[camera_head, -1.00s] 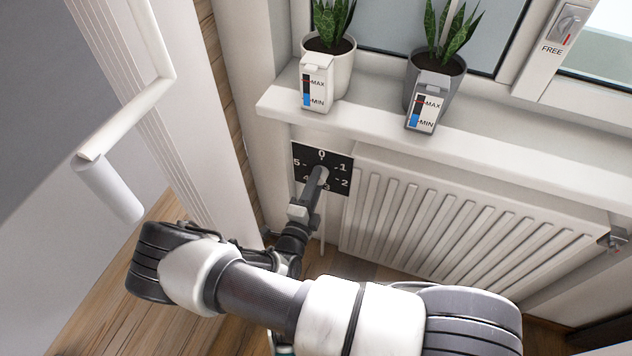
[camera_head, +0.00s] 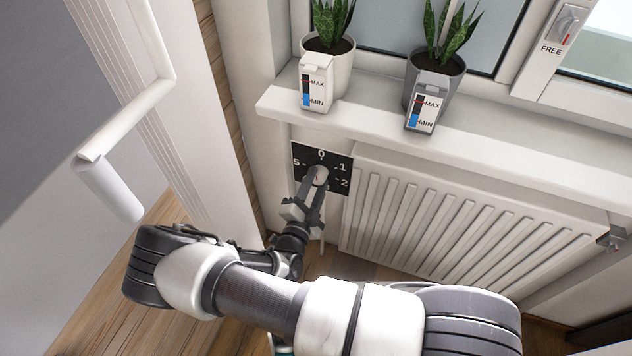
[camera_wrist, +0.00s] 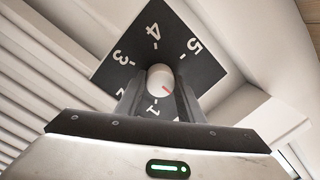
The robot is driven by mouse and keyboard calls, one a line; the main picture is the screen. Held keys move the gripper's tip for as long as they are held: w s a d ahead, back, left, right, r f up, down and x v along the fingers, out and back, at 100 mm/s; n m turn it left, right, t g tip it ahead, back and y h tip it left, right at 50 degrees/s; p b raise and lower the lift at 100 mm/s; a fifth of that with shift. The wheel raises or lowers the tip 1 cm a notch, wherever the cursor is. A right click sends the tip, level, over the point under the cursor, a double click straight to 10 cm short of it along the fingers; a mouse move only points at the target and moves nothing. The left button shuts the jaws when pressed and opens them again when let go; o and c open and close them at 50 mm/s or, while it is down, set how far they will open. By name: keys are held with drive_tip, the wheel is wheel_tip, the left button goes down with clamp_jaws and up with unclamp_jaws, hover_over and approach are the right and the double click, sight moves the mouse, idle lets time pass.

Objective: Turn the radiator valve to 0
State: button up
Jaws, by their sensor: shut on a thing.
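The radiator valve is a pale round knob (camera_head: 320,175) on a square black dial plate (camera_head: 303,151) with white numbers, left of the radiator. My gripper (camera_head: 314,187) is shut on the knob, one finger on each side. In the wrist view the knob (camera_wrist: 158,77) sits between the fingers of my gripper (camera_wrist: 160,92).
A white ribbed radiator (camera_head: 470,235) stands right of the dial. Above is a white window sill (camera_head: 540,155) with two potted plants (camera_head: 328,60) (camera_head: 437,75) with level gauges. A white door or frame with a handle (camera_head: 108,187) stands at left, close to my arm.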

drive_tip(key=o, duration=1.1)
drive_tip(key=shift+c, duration=0.2)
drive_tip(key=p+v, duration=0.1)
drive_tip(key=v, duration=1.6)
drive_tip(key=shift+s, duration=0.3)
